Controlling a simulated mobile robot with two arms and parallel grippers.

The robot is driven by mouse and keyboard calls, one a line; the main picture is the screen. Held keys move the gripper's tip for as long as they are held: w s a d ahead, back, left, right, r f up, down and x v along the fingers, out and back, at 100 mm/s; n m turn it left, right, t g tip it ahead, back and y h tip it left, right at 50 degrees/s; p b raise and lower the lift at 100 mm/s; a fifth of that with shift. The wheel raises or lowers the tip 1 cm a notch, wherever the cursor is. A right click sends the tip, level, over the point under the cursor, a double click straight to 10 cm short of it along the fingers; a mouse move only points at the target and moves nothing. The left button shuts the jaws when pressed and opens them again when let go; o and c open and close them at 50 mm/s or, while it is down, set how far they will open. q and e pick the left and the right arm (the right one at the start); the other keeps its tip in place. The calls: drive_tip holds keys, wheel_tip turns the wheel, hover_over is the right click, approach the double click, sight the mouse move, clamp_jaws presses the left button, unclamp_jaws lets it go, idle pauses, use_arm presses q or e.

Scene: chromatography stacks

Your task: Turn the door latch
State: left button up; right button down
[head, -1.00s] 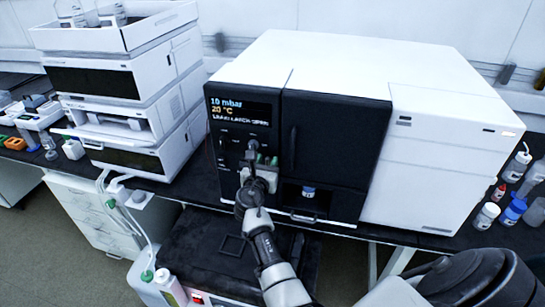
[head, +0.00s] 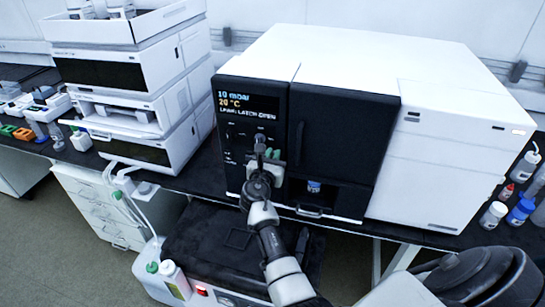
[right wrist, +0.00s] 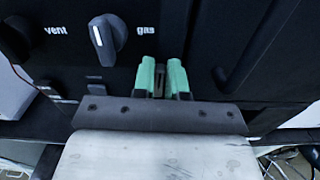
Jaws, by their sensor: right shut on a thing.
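The black instrument front has a dark door (head: 340,135) with a vertical handle strip, right of a control panel (head: 240,140). The latch (right wrist: 159,82) is a small dark piece low on the panel, mostly hidden between my fingers. My right gripper (head: 268,153) has green fingertips and is shut on the latch. In the right wrist view its two green fingers (right wrist: 163,78) stand upright on either side of the piece. A knob with a pale pointer (right wrist: 102,36) sits up and left of them, between "vent" and "gas". My left gripper is not in view.
A small display (head: 248,103) shows 10 mbar, 20 °C and a blurred latch line. A blue-capped vial (head: 314,186) sits in the opening below the door. A white stacked instrument (head: 140,90) stands left; several bottles (head: 520,210) stand right.

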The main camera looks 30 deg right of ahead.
sight(283, 155)
drive_tip(key=m+b, duration=0.3)
drive_tip(key=m, duration=0.1)
drive_tip(key=s+d+f+m+b, duration=0.1)
drive_tip(key=m+b, duration=0.2)
drive_tip(key=m, duration=0.2)
drive_tip(key=m+b, duration=0.4)
drive_tip(key=shift+s+d+f+m, duration=0.15)
drive_tip(key=shift+s+f+m, duration=0.1)
drive_tip(key=shift+f+m, duration=0.15)
drive_tip(key=shift+f+m+b, duration=0.15)
drive_tip(key=shift+m+b, duration=1.45)
drive_tip(key=shift+m, duration=0.2)
drive_tip(key=c, duration=1.2)
unclamp_jaws()
drive_tip(key=shift+d, duration=0.1)
drive_tip(key=shift+o, duration=0.2)
drive_tip(key=shift+f, duration=0.1)
